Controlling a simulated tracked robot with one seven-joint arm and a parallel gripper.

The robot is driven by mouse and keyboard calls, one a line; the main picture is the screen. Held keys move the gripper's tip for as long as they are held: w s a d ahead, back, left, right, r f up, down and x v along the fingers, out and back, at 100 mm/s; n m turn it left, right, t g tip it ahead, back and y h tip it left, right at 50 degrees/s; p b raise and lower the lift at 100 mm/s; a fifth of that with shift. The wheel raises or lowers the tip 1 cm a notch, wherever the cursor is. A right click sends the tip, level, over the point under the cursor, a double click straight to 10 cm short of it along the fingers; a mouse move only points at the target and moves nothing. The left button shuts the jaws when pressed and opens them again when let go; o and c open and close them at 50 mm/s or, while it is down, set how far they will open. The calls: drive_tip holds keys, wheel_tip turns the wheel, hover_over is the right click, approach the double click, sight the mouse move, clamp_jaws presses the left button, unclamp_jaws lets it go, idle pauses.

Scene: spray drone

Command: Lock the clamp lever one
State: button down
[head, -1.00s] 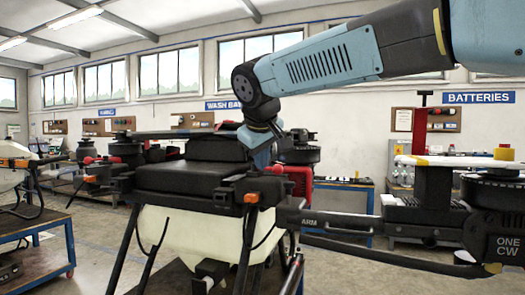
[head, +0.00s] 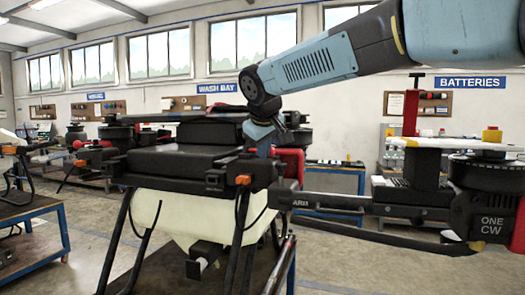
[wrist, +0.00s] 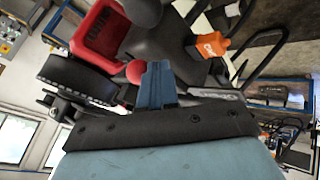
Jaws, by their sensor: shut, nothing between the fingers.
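The spray drone stands in the middle of the head view, with a black body (head: 165,162) over a white tank (head: 182,216). Its arm marked ARM (head: 330,206) reaches right to a motor marked ONE CW (head: 482,215). My gripper (head: 263,150) points down over the right side of the body. In the wrist view, my gripper's blue fingers (wrist: 153,70) are together and hold nothing. A red ball knob (wrist: 135,72) is just left of the fingertips; it may belong to clamp lever one. An orange piece (wrist: 212,45) lies to their right. Contact is unclear.
A red housing (wrist: 95,40) and a black ribbed motor (wrist: 75,78) lie left in the wrist view. A blue-legged workbench (head: 62,215) stands at left. Open floor shows between.

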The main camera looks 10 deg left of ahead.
drive_tip(key=shift+w+d+r, duration=0.15)
drive_tip(key=shift+w+d, duration=0.6)
drive_tip(key=shift+w, duration=0.2)
drive_tip(key=shift+d, duration=0.1)
